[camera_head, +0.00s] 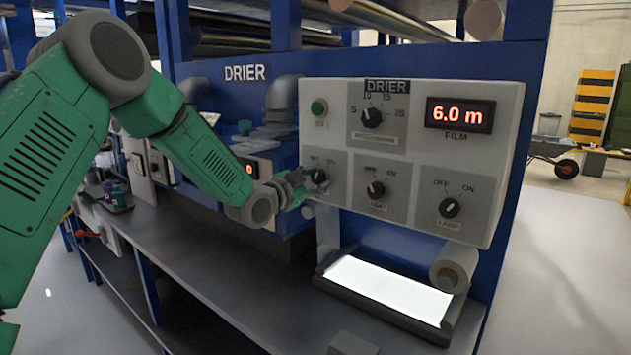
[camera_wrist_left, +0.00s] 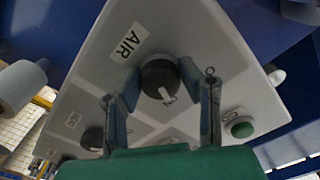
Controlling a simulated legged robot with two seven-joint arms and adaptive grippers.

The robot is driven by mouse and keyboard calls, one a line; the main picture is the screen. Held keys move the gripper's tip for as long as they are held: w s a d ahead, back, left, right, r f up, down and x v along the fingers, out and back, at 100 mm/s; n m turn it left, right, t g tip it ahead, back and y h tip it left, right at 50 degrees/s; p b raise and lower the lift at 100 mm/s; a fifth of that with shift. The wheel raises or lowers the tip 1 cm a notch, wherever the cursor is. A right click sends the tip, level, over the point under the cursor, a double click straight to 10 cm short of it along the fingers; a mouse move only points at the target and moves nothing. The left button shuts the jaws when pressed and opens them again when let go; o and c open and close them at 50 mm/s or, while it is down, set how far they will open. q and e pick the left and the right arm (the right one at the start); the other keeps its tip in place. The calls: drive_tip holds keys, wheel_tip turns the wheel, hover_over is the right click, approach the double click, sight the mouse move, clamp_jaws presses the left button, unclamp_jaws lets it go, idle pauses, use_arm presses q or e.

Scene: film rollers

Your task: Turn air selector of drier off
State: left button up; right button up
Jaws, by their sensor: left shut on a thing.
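The drier's control panel (camera_head: 430,150) is a light grey box on a blue frame. Its air selector (camera_head: 319,177) is a small black knob at the lower left, with small position marks above it. My left gripper (camera_head: 302,185) reaches it from the left and is shut on it. In the left wrist view the air selector (camera_wrist_left: 160,82) lies between the two fingers of my left gripper (camera_wrist_left: 161,80), beside a white AIR label (camera_wrist_left: 128,45). A white pointer line shows on its face, aimed to the lower right there. In the head view the pointer is too small to read. My right gripper is out of view.
A heat knob (camera_head: 376,190), a lamp knob (camera_head: 449,208), a timer knob (camera_head: 372,117) and a green button (camera_head: 319,107) share the panel. A display (camera_head: 460,115) reads 6.0 m. A lit white plate (camera_head: 388,288) lies below, beside a roller (camera_head: 455,268).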

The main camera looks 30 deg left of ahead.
use_arm(q)
drive_tip(key=n, duration=0.5)
drive_tip(key=shift+f, duration=0.1)
drive_tip(key=n+b, duration=0.1)
drive_tip(key=n, duration=0.4)
drive_tip(key=shift+n, duration=0.4)
drive_tip(key=o, duration=1.1)
